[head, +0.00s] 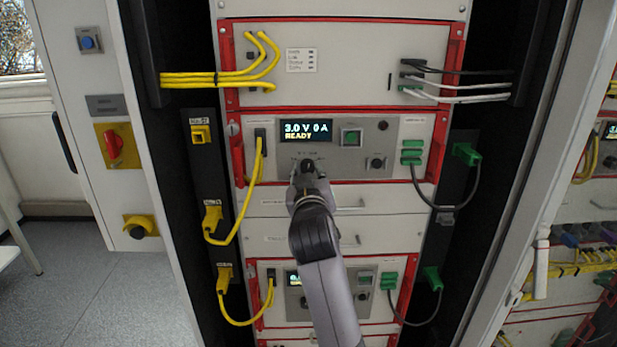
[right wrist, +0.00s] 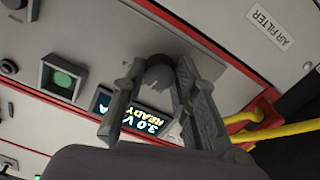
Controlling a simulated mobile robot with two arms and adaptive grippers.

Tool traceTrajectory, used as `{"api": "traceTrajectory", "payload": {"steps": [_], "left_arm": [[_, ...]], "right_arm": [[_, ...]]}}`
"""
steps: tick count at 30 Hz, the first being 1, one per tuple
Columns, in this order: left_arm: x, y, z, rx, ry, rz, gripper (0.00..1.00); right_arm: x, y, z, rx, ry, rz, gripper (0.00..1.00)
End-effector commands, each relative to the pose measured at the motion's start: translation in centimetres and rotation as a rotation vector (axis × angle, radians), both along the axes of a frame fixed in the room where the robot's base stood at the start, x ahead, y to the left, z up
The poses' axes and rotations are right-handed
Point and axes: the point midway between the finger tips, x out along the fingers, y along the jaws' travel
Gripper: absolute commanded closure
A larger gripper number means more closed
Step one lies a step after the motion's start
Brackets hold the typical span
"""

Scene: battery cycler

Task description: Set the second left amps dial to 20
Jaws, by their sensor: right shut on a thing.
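The upper cycler module has a lit display (head: 306,131) reading "3.0 V 0 A" and "READY". Below the display is a dark round dial (right wrist: 159,74), mostly covered by my gripper in the head view; its small label is too blurred to read. My right gripper (head: 307,174) reaches up to it from below. In the right wrist view, the fingertips of my right gripper (right wrist: 158,80) are shut on the dial, one on each side. The dial's pointer cannot be made out. My left gripper is not in view.
A second knob (head: 376,163) and a green button (head: 351,137) are right of the display. Yellow cables (head: 257,165) hang at the left and green-plugged dark cables (head: 414,185) at the right. A similar module (head: 330,285) is below.

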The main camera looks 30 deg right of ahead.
Motion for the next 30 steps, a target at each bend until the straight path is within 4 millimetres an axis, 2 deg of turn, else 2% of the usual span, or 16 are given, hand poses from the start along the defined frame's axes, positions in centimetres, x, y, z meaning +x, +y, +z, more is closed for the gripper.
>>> {"api": "traceTrajectory", "payload": {"steps": [9, 24, 25, 30], "left_arm": [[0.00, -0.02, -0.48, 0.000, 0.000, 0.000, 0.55], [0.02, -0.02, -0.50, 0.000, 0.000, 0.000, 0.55], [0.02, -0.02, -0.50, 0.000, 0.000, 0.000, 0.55], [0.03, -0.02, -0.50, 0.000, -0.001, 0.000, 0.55]], "right_arm": [[0.02, 0.05, -0.06, 0.097, -0.058, 0.001, 1.00], [0.01, 0.01, 0.02, 0.110, -0.067, 0.000, 1.00], [0.01, 0.01, 0.02, 0.110, -0.067, 0.000, 0.71], [0.01, 0.01, 0.02, 0.110, -0.067, 0.000, 0.60]]}}
